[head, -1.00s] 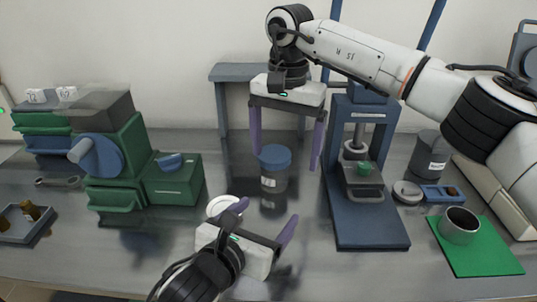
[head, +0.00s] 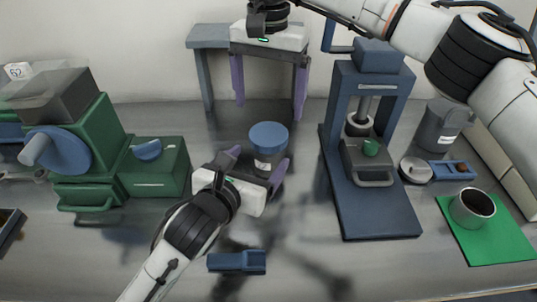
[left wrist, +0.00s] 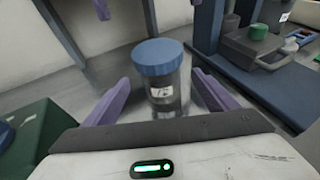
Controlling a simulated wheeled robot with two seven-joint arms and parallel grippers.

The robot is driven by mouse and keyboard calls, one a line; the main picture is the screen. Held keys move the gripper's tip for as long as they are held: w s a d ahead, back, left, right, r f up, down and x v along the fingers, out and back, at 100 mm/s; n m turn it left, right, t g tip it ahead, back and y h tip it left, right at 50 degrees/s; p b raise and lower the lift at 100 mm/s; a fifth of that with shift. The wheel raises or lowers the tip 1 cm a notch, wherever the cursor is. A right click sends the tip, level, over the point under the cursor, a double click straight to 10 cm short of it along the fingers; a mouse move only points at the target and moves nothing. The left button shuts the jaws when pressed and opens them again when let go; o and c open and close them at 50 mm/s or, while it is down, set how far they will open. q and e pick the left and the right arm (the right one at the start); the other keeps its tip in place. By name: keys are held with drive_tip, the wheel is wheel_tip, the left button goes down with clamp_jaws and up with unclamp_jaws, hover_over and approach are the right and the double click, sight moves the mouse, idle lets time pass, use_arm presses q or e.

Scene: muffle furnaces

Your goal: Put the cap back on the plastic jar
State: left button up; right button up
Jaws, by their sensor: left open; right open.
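A clear plastic jar (head: 265,161) with a white label stands on the metal table. A blue cap (head: 268,136) sits on its top; I cannot tell whether it is screwed tight. My left gripper (head: 256,162) is open, low in front of the jar. In the left wrist view, the jar (left wrist: 166,96) and cap (left wrist: 157,52) show upright ahead, between the spread purple fingers (left wrist: 160,100); no contact is clear. My right gripper (head: 270,106) is open and empty, above and behind the jar, clear of the cap.
A green machine (head: 100,150) stands to the left, a blue press (head: 380,205) to the right. A blue block (head: 237,262) lies in front. A metal cup (head: 472,207) stands on a green mat (head: 495,245) at the right.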

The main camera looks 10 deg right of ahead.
sight(268, 133)
use_arm(q)
drive_tip(key=x, duration=0.7)
drive_tip(key=shift+w+d+f, duration=0.15)
drive_tip(key=shift+w, duration=0.1)
drive_tip(key=shift+c, duration=0.5)
clamp_jaws()
use_arm(e)
drive_tip(key=shift+f, duration=4.05)
